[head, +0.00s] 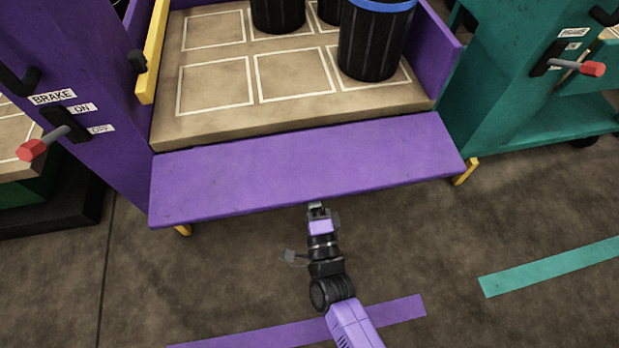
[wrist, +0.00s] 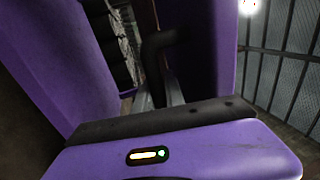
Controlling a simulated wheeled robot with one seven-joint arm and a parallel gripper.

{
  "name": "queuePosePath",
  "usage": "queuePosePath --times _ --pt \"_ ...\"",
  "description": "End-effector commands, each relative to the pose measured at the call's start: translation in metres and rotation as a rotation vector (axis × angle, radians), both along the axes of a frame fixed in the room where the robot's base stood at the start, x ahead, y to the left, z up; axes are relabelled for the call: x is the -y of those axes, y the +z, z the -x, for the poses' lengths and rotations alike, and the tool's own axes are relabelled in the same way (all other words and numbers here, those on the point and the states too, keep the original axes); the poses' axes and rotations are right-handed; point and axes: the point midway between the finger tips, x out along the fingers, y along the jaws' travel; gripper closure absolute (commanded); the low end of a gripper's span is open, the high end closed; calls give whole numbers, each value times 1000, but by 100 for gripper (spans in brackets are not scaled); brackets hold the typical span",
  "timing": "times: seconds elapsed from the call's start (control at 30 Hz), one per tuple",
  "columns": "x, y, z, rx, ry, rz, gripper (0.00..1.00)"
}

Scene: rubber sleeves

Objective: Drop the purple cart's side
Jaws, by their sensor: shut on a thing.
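The purple cart's side (head: 300,170) is a long flat purple panel along the near edge of the cart's bed (head: 205,132). It leans outward and down from the bed, leaving the bed open in front; its exact angle is hard to tell. My gripper (head: 317,208) is at the middle of the panel's outer edge, shut. In the wrist view a black bent bar (wrist: 160,50), seemingly the side's handle, stands at the fingers. The grip itself is partly hidden behind my gripper's body.
Black ribbed bins, one with a blue rim (head: 375,40), stand on the bed's marked squares. A red-tipped brake lever (head: 40,143) sticks out of the left purple post. A teal cart (head: 500,80) stands close on the right. The floor in front is clear, with purple and teal (head: 550,266) stripes.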

Motion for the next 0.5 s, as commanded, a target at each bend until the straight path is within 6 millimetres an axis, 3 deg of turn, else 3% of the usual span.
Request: queuePosePath --times 0.5 --pt "2 22 5 -133 -2 39 100"
